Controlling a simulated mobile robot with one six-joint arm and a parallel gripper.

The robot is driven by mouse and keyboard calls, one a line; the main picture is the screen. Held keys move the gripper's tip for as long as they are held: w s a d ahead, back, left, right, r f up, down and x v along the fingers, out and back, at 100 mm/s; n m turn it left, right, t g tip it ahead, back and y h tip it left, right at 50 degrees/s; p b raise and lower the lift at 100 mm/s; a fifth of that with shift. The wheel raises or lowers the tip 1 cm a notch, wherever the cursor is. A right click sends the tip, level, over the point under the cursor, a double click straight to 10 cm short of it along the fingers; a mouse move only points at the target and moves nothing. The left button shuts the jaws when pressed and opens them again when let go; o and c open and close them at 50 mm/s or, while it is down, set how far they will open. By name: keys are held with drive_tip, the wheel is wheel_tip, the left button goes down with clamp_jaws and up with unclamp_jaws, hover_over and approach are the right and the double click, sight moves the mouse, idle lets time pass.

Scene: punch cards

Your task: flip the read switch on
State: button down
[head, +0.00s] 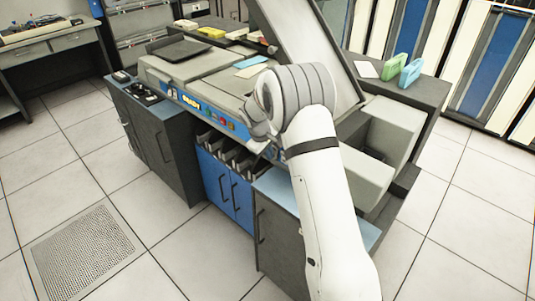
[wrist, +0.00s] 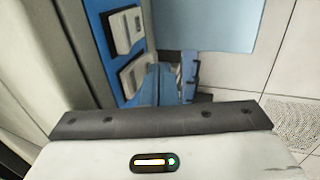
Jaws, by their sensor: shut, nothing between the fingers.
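The card machine's blue front panel (head: 200,108) carries a lit "READY" label (head: 191,101) and several coloured buttons. My gripper (head: 258,134) is at the right part of this panel, shut and empty; my wrist hides much of the panel there. In the wrist view the blue panel (wrist: 104,38) shows two pale switch-like plates, an upper one (wrist: 124,31) and a lower one (wrist: 134,74). I cannot read their labels or tell which is the read switch. My fingertips (wrist: 168,84) are close to the lower plate; I cannot tell whether they touch it.
Below the panel are blue cabinet doors (head: 222,188) and dark card slots (head: 228,153). A light blue cabinet top (head: 272,188) lies beneath my arm. A raised lid (head: 300,45) stands behind my wrist. The tiled floor (head: 60,185) at left is clear.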

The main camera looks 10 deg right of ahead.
drive_tip(key=shift+d+f+b, duration=0.3)
drive_tip(key=shift+d+b, duration=0.15)
drive_tip(key=shift+a+r, duration=0.25)
drive_tip(key=shift+a, duration=0.05)
drive_tip(key=shift+p+v, duration=0.7)
drive_tip(key=shift+v, duration=0.15)
drive_tip(key=shift+w, duration=0.15)
drive_tip(key=s+a+r+b, duration=0.2)
drive_tip(key=s+a+r, duration=0.4)
drive_tip(key=a+r, duration=0.1)
drive_tip(key=shift+a+r, duration=0.2)
drive_tip(key=shift+r, duration=0.15)
